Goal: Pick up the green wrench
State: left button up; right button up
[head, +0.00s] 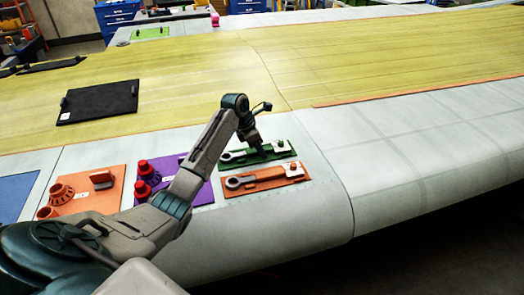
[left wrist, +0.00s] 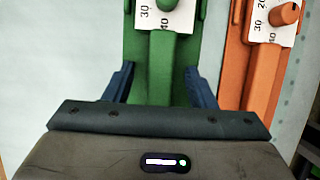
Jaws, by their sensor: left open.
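The green wrench (head: 240,155) lies on a green board (head: 270,160) on the pale front part of the wing, with a round head at its left end. My left gripper (head: 259,150) points down over the middle of it. In the left wrist view, the two dark blue fingers of the left gripper (left wrist: 160,75) are apart, one on each side of the green wrench's handle (left wrist: 161,60). I cannot tell whether they touch the board. My right gripper is not in view.
An orange wrench on an orange board (head: 290,180) lies just in front, also showing in the left wrist view (left wrist: 262,65). A purple board (head: 203,195) with red parts and an orange board (head: 85,190) lie to the left. The wing edge drops off in front.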

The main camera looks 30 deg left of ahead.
pick_arm(q)
jog(key=shift+f, duration=0.1)
grip_shut()
dwell(0.3)
